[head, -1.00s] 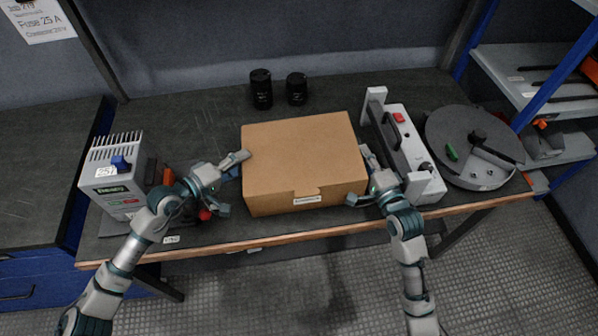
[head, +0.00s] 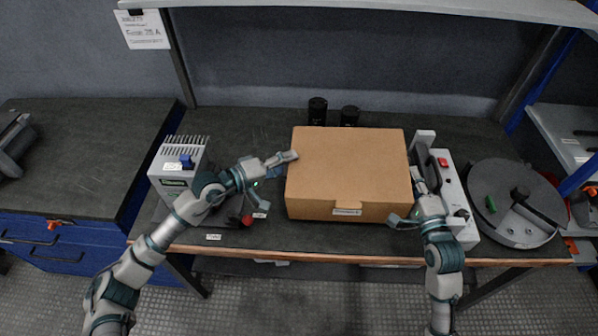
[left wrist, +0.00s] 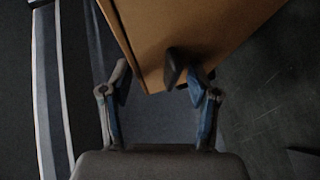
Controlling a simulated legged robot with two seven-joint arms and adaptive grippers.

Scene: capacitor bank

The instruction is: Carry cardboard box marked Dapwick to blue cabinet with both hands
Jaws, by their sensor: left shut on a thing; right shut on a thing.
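The brown cardboard box (head: 348,165) is closed and level over the middle of the workbench, with a small label (head: 347,212) on its front, too small to read. My left gripper (head: 283,186) is shut on its left side, and my right gripper (head: 408,198) is shut on its right side. In the left wrist view, a corner of the box (left wrist: 185,30) lies at the fingers of my left gripper (left wrist: 160,80). The blue cabinet (head: 85,255) with drawers and a dark top stands at the far left.
The workbench (head: 330,240) also holds a grey power unit (head: 178,168) left of the box and two black cylinders (head: 318,110) behind it. A grey device (head: 458,205) and a round grey disc (head: 515,200) are at right. The cabinet's dark top (head: 75,150) is mostly clear.

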